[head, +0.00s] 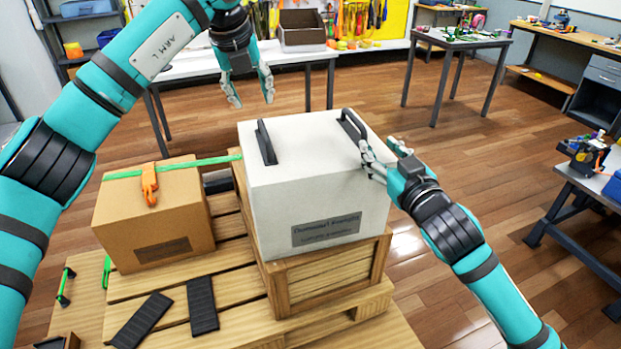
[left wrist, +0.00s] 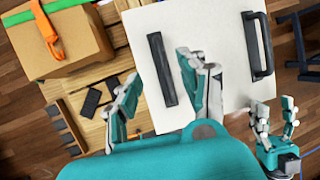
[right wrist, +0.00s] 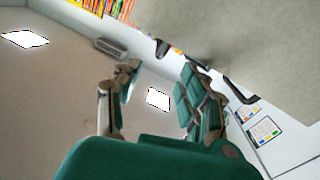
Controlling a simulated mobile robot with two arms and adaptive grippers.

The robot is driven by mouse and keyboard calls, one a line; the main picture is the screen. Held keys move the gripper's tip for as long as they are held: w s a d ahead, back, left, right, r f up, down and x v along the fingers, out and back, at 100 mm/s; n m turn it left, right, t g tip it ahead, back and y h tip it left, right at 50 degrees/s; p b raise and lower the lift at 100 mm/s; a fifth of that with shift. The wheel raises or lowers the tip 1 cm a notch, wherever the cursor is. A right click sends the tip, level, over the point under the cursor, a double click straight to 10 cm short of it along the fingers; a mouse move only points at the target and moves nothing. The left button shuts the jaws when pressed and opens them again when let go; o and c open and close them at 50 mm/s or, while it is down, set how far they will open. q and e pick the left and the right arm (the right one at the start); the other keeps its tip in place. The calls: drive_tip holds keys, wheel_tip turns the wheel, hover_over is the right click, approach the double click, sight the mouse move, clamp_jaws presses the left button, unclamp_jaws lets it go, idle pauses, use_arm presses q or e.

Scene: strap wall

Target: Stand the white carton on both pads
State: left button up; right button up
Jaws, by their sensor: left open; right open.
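The white carton (head: 315,185) stands upright on a wooden crate, with two black handles on its top, the left handle (head: 266,142) and the right handle (head: 353,126). Two black pads, the left pad (head: 141,320) and the right pad (head: 202,305), lie bare on the pallet (head: 240,327) in front. My left gripper (head: 252,100) is open and empty above and behind the carton; in the left wrist view the carton top (left wrist: 215,70) lies below it. My right gripper (head: 385,160) is open at the carton's right side, close to the right handle; contact is unclear.
The wooden crate (head: 325,280) supports the carton. A brown box (head: 160,225) with a green strap (head: 190,166) and orange buckle (head: 149,184) stands on the pallet at left. Tables (head: 460,42) stand behind; a bench (head: 590,190) is at right.

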sight(260, 122)
use_arm(q)
drive_tip(key=x, duration=1)
drive_tip(key=shift+f, duration=0.2)
use_arm(e)
drive_tip(key=x, duration=1)
drive_tip(key=shift+w, duration=0.2)
use_arm(q)
drive_tip(key=shift+w, duration=0.1)
clamp_jaws()
use_arm(e)
clamp_jaws()
drive_tip(key=shift+f, duration=0.1)
use_arm(q)
drive_tip(key=shift+r, duration=0.25)
use_arm(e)
drive_tip(key=shift+r, duration=0.3)
